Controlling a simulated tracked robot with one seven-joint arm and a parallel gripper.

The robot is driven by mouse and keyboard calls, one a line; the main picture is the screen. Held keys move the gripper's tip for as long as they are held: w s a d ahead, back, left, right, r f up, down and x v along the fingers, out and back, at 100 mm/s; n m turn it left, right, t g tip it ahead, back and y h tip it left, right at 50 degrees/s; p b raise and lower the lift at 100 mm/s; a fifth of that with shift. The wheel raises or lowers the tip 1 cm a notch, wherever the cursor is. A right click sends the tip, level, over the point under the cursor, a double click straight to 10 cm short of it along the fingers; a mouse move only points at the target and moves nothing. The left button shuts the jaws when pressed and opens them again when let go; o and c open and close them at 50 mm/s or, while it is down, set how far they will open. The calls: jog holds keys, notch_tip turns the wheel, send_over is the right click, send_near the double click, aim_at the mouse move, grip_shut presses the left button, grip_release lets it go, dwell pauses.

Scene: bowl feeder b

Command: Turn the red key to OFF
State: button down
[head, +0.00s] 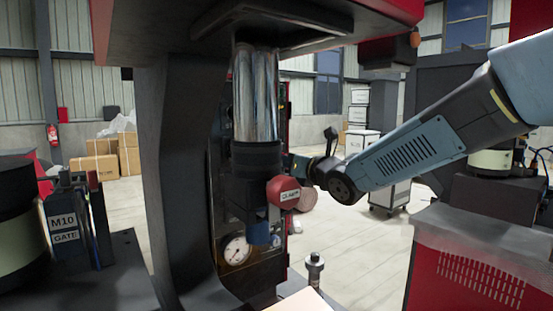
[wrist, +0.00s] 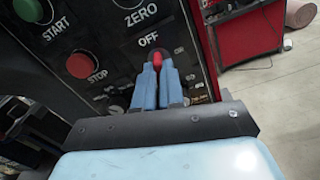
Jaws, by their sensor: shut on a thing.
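The red key (wrist: 157,62) shows in the wrist view on a dark control panel, just below the printed word OFF (wrist: 148,40). My gripper (wrist: 158,76) has its two blue fingers closed around the key from both sides. Only the key's red top shows between the fingertips; the rest is hidden. The key's top points up towards the OFF lettering, but I cannot tell its exact angle. In the head view my arm reaches in from the right, and the key and fingertips cannot be made out behind the press parts.
The panel also has a red STOP button (wrist: 80,66), a green START button (wrist: 28,10) and a ZERO control close by. In the head view the press column and shiny ram (head: 256,95) stand before my arm's end. A gauge (head: 237,250) sits below. Open floor lies behind.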

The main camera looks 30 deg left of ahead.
jog(key=shift+w+d+f, duration=0.1)
jog(key=n, duration=0.3)
jog(key=shift+n, duration=0.4)
jog(key=c, duration=1.2)
grip_release()
jog(key=shift+o, duration=0.2)
jog(key=v, duration=0.7)
